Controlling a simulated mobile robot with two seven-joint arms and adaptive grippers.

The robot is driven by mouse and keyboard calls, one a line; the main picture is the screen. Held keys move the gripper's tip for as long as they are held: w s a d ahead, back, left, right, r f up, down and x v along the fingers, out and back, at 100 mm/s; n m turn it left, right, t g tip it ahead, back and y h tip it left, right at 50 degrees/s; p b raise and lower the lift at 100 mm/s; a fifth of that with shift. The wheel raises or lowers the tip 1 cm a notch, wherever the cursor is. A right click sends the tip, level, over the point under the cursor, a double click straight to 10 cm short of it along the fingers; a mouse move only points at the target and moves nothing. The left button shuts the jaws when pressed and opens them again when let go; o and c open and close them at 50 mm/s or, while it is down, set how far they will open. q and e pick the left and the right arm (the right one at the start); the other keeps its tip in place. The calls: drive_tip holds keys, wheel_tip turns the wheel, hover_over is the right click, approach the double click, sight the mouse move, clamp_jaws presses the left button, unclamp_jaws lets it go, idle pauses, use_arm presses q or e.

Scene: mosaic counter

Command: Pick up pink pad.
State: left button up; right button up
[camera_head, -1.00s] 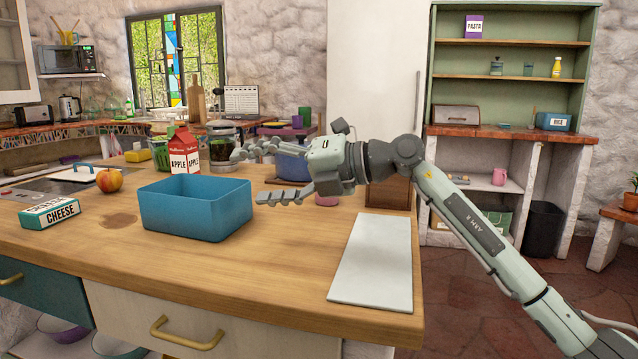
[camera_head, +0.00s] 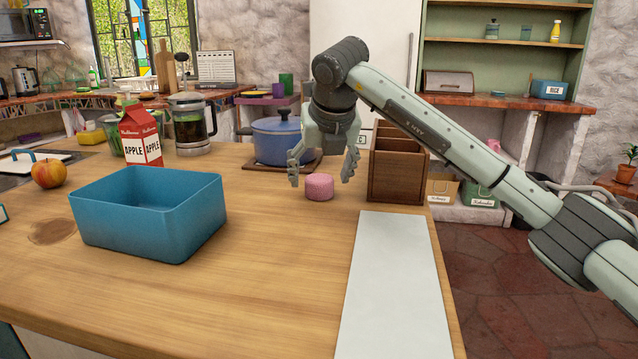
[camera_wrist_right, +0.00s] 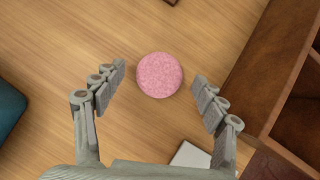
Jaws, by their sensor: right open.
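The pink pad (camera_head: 319,187) is a short round pink block lying on the wooden counter, in front of the blue pot. My right gripper (camera_head: 324,176) points down just above and around it, with a finger on either side. In the right wrist view the pink pad (camera_wrist_right: 160,75) shows whole, a little beyond the line between the open fingertips of my right gripper (camera_wrist_right: 161,85). Neither finger touches it in that view. My left gripper is in no view.
A brown wooden box (camera_head: 398,172) stands close to the right of the gripper. A blue pot (camera_head: 277,141) is behind it. A blue bin (camera_head: 150,225) and a white board (camera_head: 395,290) lie nearer. The counter's middle is clear.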

sight(317, 177)
drive_tip(key=shift+x, duration=1.1)
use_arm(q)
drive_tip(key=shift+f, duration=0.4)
use_arm(e)
drive_tip(key=shift+a+r, duration=0.1)
drive_tip(key=c, duration=1)
drive_tip(key=shift+r, duration=0.1)
drive_tip(key=shift+r, duration=0.25)
wheel_tip(317, 177, up, 4)
drive_tip(key=shift+a+f+b, duration=0.1)
drive_tip(key=shift+a+b, duration=0.1)
drive_tip(key=shift+b, duration=0.1)
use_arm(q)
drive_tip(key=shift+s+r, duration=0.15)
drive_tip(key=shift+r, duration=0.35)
use_arm(e)
drive_tip(key=shift+s+a+r, duration=0.1)
drive_tip(key=shift+a+r, duration=1)
drive_tip(key=shift+a, duration=0.75)
drive_tip(key=shift+a+r, duration=1.05)
drive_tip(key=shift+a, duration=0.85)
drive_tip(key=shift+s+a+r, duration=0.1)
drive_tip(key=shift+a+r, duration=1)
drive_tip(key=shift+a, duration=0.75)
